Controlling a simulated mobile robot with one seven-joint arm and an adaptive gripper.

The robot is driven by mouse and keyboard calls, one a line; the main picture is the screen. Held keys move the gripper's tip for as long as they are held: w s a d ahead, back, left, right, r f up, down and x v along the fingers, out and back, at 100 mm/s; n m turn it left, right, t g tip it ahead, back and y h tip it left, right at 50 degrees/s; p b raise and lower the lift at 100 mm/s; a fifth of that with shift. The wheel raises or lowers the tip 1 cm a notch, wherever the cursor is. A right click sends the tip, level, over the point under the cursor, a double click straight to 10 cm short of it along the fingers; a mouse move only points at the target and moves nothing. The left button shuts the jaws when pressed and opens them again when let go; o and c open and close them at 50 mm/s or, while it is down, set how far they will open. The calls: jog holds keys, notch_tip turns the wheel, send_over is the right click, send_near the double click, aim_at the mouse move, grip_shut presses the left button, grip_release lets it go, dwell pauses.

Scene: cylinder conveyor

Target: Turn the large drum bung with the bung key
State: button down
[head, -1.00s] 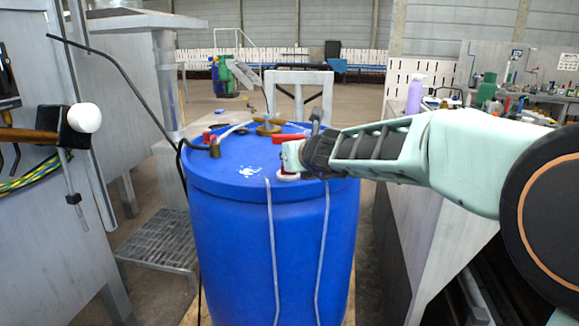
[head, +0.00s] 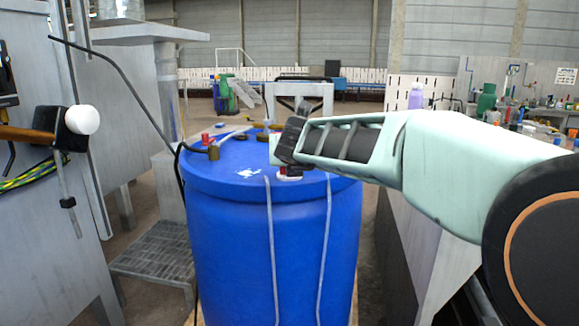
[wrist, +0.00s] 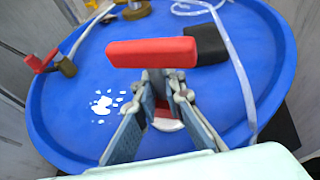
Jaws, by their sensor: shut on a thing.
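The blue drum (head: 272,230) stands upright in the middle of the head view. The bung key shows in the wrist view as a red bar handle (wrist: 150,53) with a black block (wrist: 207,44) at its right end. My gripper (wrist: 164,84) is shut on the key, its fingers meeting just below the red bar; the exact grip is partly hidden. The large bung (wrist: 168,124), white and red, lies on the lid behind my fingers. It also shows in the head view (head: 289,174), right below my gripper (head: 280,152). I cannot tell how the key sits in it.
A brass valve with a red lever (head: 213,151) stands at the lid's left, joined to a black hose. A brass fitting (wrist: 137,9) and pale tubes are on the far side. A grey metal step (head: 155,265) is left of the drum; a workbench is at right.

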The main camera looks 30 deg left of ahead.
jog(key=shift+a+f+m+h, duration=0.1)
jog(key=shift+f+m+h, duration=0.05)
jog(key=shift+m+h, duration=0.15)
jog(key=shift+r+m+t+h+b, duration=0.2)
jog(key=shift+m+t+h+b, duration=0.1)
jog(key=shift+n+y+p, duration=0.4)
jog(key=shift+p, duration=0.2)
jog(key=shift+r, duration=0.15)
jog(key=shift+r+p, duration=2.1)
jog(key=shift+p, duration=0.2)
